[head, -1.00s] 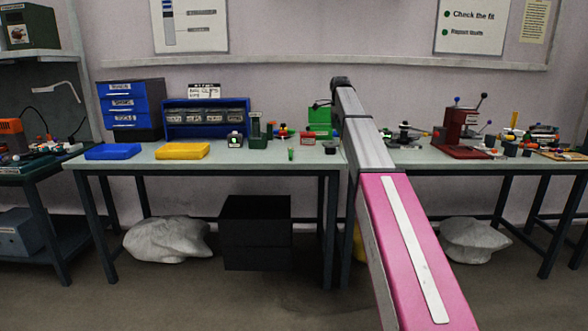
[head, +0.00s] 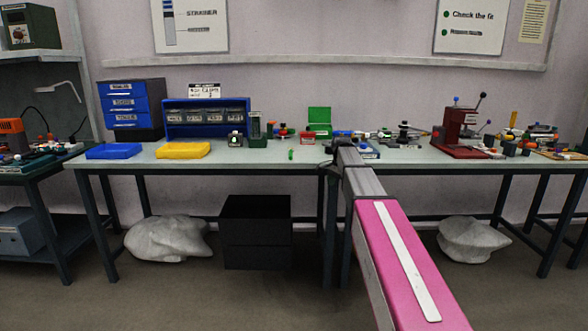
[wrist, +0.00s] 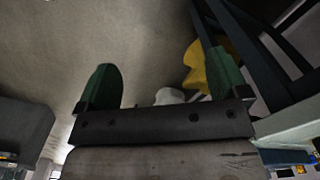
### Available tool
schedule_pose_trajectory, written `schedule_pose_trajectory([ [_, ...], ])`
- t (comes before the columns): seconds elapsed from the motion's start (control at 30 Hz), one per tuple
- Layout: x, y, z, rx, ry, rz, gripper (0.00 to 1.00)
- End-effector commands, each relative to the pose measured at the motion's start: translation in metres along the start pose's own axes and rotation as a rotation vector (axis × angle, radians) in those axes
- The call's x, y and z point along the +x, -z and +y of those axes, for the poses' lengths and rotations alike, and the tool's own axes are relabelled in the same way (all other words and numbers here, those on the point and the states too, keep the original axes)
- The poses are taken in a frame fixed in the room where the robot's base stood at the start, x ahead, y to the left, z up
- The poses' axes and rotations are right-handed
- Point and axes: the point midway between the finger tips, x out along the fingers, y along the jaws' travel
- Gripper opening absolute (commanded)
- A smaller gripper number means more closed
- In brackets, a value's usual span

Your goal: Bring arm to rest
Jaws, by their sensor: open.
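My arm, pink and grey, reaches forward from the lower right in the head view. Its far end is at the front edge of the workbench (head: 230,160), near the middle of the picture, and my gripper's fingers are hidden there. In the wrist view my gripper (wrist: 165,85) shows two green fingers set wide apart. It is open, with nothing between the fingers. Beyond them are the grey floor, a yellow thing (wrist: 195,72) and dark bench legs (wrist: 245,55).
A yellow tray (head: 182,150) and a blue tray (head: 113,151) sit on the left of the bench. A red press (head: 460,135) stands on the right. A black crate (head: 256,232) and pale sacks (head: 168,240) lie under the benches. The floor in front is clear.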

Motion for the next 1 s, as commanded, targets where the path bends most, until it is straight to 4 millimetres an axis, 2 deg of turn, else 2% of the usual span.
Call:
schedule_pose_trajectory([
  [0.03,0.027,-0.016,0.024,-0.057,-0.004,-0.003,0.93],
  [0.2,0.096,-0.049,0.075,-0.26,-0.002,-0.002,0.93],
  [0.5,0.192,-0.113,0.174,-0.619,-0.002,-0.002,0.93],
  [0.7,0.233,-0.153,0.236,-0.839,-0.001,-0.001,0.93],
  [0.8,0.245,-0.167,0.257,-0.919,0.0,0.0,0.93],
  [1.0,0.255,-0.178,0.274,-0.992,0.002,0.003,0.93],
])
